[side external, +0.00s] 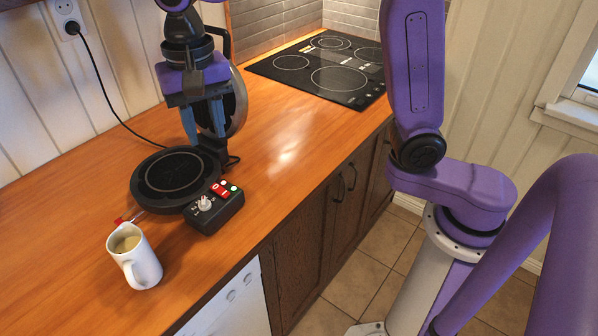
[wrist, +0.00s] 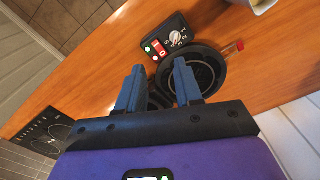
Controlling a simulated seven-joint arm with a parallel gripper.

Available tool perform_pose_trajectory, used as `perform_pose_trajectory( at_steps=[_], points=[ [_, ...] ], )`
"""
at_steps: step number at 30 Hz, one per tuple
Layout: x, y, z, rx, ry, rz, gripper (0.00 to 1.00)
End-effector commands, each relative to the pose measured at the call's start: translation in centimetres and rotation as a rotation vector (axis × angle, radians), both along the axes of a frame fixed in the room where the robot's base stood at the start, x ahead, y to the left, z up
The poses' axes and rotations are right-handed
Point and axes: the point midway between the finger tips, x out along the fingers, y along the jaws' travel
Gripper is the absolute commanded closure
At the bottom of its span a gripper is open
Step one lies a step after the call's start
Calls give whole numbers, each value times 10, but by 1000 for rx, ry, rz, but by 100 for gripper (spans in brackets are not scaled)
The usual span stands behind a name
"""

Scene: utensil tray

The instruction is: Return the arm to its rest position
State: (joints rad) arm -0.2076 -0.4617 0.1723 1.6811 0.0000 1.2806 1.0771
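My gripper (side external: 204,140) hangs fingers down over the counter, at the back of a round black appliance. Its two blue fingers are apart with nothing visible held between them, and they show apart in the wrist view too (wrist: 157,68). The appliance has a flat round plate (side external: 175,172) and an upright round lid (side external: 238,108), partly hidden by my gripper. I cannot tell whether the fingers touch the lid. A black control box (side external: 214,212) with a knob and red and green buttons sits at the appliance's front.
A white mug (side external: 145,268) with pale contents stands at the front left, near a small red-tipped piece (side external: 121,221). A black cooktop (side external: 330,70) lies at the back right. A cord runs to the wall socket (side external: 66,14). The wooden counter (side external: 285,150) is clear right of the appliance.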

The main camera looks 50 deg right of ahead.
Motion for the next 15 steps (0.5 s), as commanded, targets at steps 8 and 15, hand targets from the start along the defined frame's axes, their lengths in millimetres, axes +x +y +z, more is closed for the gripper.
perform_pose_trajectory(
  at_steps=[8,15],
  points=[
    [-48,-37,-15,2,-6,361,65],
    [-96,-74,-31,3,-10,673,65]
  ],
)
